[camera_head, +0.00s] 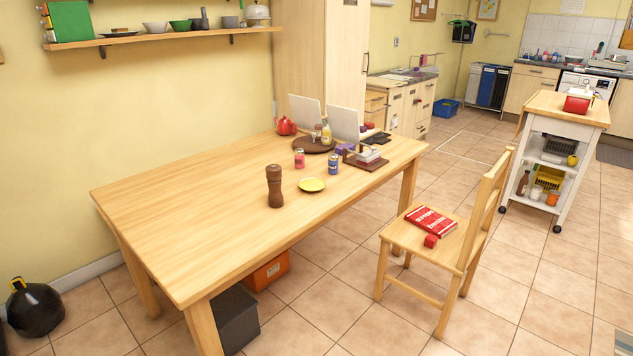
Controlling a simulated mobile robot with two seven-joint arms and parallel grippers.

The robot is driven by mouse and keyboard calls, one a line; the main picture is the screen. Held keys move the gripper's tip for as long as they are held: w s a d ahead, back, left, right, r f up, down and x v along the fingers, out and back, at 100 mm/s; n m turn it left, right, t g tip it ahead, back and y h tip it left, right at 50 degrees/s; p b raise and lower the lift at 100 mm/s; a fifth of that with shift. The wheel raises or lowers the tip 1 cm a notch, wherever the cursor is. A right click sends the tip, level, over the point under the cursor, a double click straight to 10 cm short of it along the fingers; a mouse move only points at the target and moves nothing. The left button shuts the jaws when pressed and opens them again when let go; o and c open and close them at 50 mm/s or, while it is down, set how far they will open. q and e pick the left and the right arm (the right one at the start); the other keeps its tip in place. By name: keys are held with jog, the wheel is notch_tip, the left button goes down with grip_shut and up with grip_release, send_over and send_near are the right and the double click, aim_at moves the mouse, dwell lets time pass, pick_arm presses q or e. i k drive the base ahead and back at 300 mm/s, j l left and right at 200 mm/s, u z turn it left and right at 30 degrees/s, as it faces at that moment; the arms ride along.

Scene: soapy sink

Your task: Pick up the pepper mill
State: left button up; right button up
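The pepper mill (274,187) is dark brown wood with a rounded top. It stands upright on the light wooden table (180,215), near the middle of the table's front edge. Neither of my grippers is in the head view, and nothing touches the mill from my side.
Behind the mill stand a pink can (299,158), a blue can (334,164), a red teapot (286,126) and a round dark tray (302,145). The table's left half is bare. A wooden chair (400,233) stands right of the table, with a red book (431,221) on it.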

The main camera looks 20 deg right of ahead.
aim_at(276, 199)
jog(key=i+l+z, duration=0.1)
jog(key=i+z, duration=0.6)
jog(key=i, duration=0.25)
